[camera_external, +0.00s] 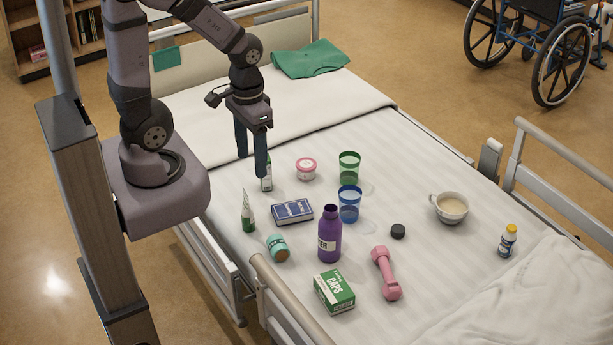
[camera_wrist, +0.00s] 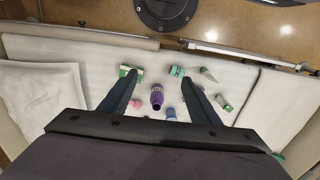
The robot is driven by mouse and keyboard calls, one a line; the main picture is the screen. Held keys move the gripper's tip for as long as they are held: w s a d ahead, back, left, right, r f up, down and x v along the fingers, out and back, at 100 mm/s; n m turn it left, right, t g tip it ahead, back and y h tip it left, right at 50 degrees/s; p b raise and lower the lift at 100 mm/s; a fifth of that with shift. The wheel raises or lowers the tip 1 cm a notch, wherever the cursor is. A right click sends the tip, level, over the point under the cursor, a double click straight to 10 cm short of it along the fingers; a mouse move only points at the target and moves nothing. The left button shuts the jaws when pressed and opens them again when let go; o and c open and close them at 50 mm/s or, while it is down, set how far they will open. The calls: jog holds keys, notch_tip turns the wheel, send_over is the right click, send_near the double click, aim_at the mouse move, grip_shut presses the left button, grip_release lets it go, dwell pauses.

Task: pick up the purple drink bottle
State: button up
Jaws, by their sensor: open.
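The purple drink bottle (camera_external: 329,236) stands upright on the white bed, near its front edge. In the wrist view the purple bottle (camera_wrist: 157,97) shows between my two fingers, some distance below them. My gripper (camera_external: 252,163) is open and empty, above the bed to the left of and behind the bottle. Its fingers point down, and one overlaps a small white and green item (camera_external: 267,178) in the picture. In the wrist view my gripper (camera_wrist: 160,82) shows both fingers spread wide.
Close around the bottle are a blue cup (camera_external: 349,204), a blue card box (camera_external: 292,211), a teal jar (camera_external: 278,248), a green caps box (camera_external: 334,291) and a pink dumbbell (camera_external: 385,273). A bed rail (camera_external: 290,300) runs in front. A mug (camera_external: 449,208) stands right.

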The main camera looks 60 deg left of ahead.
aim_at(330, 229)
jog(key=shift+o, duration=1.2)
jog(key=w+d+f+n+g+h+b, duration=0.1)
jog(key=d+f+n+h+b, duration=0.3)
jog(key=f+n+h+b, duration=0.25)
jog(key=d+f+n+h+b, duration=0.45)
jog(key=f+b, duration=0.35)
jog(key=f, duration=0.2)
jog(key=w+a+f+n+t+b, duration=0.5)
jog(key=w+f+n+t+b, duration=0.1)
jog(key=w+n+t, duration=0.15)
jog(key=w+a+f+n+t+b, duration=0.5)
jog(key=w+a+n+t+b, duration=0.1)
jog(key=w, duration=0.2)
jog(key=a+f+n+t+y+b, duration=0.1)
jog(key=f+n, duration=0.1)
jog(key=a+f+n+t+y+b, duration=0.1)
jog(key=f+n+b, duration=0.1)
jog(key=f, duration=0.1)
jog(key=a+f+n+t+y+b, duration=0.1)
jog(key=f+n, duration=0.1)
jog(key=f, duration=0.1)
jog(key=shift+f+t, duration=0.15)
jog(key=shift+t, duration=0.2)
jog(key=shift+r+b+x, duration=0.1)
jog(key=shift+b+x, duration=0.05)
jog(key=shift+x, duration=1.65)
jog(key=shift+r+b+x, duration=0.15)
jog(key=shift+x, duration=1.7)
